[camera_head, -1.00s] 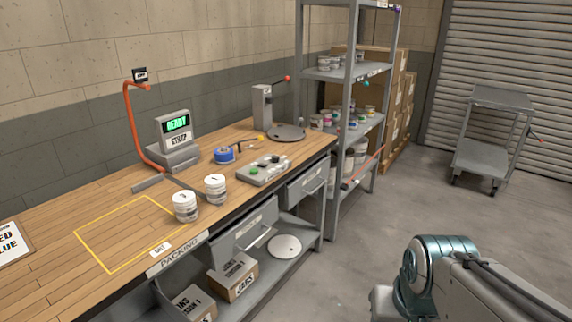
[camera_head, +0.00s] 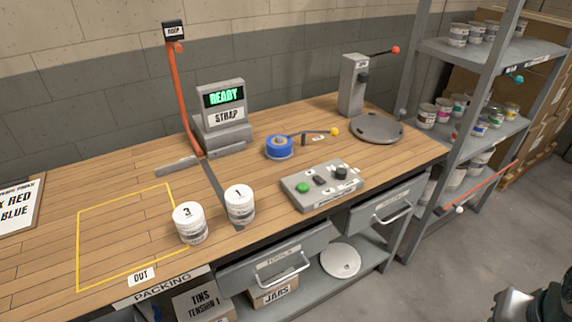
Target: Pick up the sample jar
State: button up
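No container in view carries a label that I can read as the sample jar. Two white lidded tins stand upright on the wooden bench, the tin marked 3 (camera_head: 190,223) and, close to its right, the tin marked 1 (camera_head: 240,204). Small jars with coloured labels (camera_head: 443,109) stand on the middle shelf of the rack at the right, and grey-white ones (camera_head: 459,35) on the shelf above. My gripper is not in view; only a piece of my arm shows at the bottom right corner.
The bench (camera_head: 130,190) holds a strap machine reading READY (camera_head: 223,112), blue tape (camera_head: 279,147), a button box (camera_head: 322,186) and a press (camera_head: 353,85) with a round plate (camera_head: 376,128). Drawers (camera_head: 275,262) stick out below. Floor at right is clear.

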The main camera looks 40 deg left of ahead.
aim_at(240, 201)
jog(key=u, duration=0.6)
jog(key=i, duration=0.85)
jog(key=u, duration=1.4)
jog(key=i, duration=0.35)
jog(key=u, duration=0.2)
